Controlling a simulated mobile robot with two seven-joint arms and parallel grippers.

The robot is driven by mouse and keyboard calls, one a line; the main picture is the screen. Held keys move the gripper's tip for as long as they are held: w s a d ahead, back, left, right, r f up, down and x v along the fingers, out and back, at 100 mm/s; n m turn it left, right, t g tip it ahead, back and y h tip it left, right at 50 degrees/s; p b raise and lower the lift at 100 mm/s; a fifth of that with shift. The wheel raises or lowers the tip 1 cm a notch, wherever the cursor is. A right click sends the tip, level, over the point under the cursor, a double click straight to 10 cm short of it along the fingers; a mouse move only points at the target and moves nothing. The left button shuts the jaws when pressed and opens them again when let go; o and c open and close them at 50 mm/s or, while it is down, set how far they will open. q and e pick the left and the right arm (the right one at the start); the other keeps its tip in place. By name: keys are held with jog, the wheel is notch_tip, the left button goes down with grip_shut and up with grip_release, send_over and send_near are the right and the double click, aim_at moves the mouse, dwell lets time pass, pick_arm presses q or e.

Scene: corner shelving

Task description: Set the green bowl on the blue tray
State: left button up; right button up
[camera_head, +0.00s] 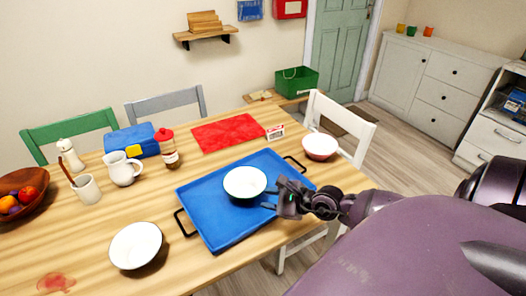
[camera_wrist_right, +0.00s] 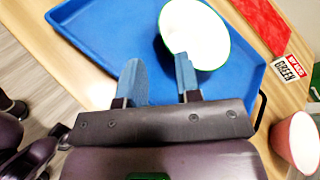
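The green bowl (camera_head: 245,181), white inside with a green rim, sits upright on the blue tray (camera_head: 222,235), near its middle. In the right wrist view the bowl (camera_wrist_right: 192,28) is at the top, beyond the fingers, on the tray (camera_wrist_right: 90,30). My right gripper (camera_head: 270,199) is low over the tray, just right of the bowl. Its fingers (camera_wrist_right: 158,76) are spread with nothing between them. One fingertip overlaps the bowl's near rim in the wrist view; I cannot tell whether they touch. My left gripper is not in view.
A white bowl (camera_head: 135,245) stands left of the tray and a red bowl (camera_head: 320,147) right of it. A red mat (camera_head: 228,133), bottle (camera_head: 168,150), jug (camera_head: 122,169) and fruit bowl (camera_head: 32,199) are also on the table. A white chair (camera_head: 340,115) stands behind the red bowl.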

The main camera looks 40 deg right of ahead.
jog(key=s+a+f+m+t+h, duration=0.1)
jog(key=s+m, duration=0.1)
jog(key=m, duration=0.6)
jog(key=s+a+f+m+t+h, duration=0.1)
jog(key=a+m, duration=0.1)
jog(key=m, duration=0.6)
jog(key=s+a+f+m+t+h, duration=0.1)
jog(key=s+m, duration=0.1)
jog(key=m, duration=0.6)
jog(key=shift+s+a+f, duration=0.15)
jog(key=shift+s+f, duration=0.1)
jog(key=shift+s, duration=0.1)
jog(key=s+a+f+m+g+h, duration=0.1)
jog(key=s+a+f+m+g, duration=0.1)
jog(key=m, duration=0.8)
jog(key=s+a+f+m+g+h, duration=0.1)
jog(key=s+a+f+m, duration=0.3)
jog(key=m, duration=0.7)
notch_tip(320, 180, down, 2)
jog(key=shift+s+a+f+g, duration=0.2)
jog(key=shift+s+g, duration=0.6)
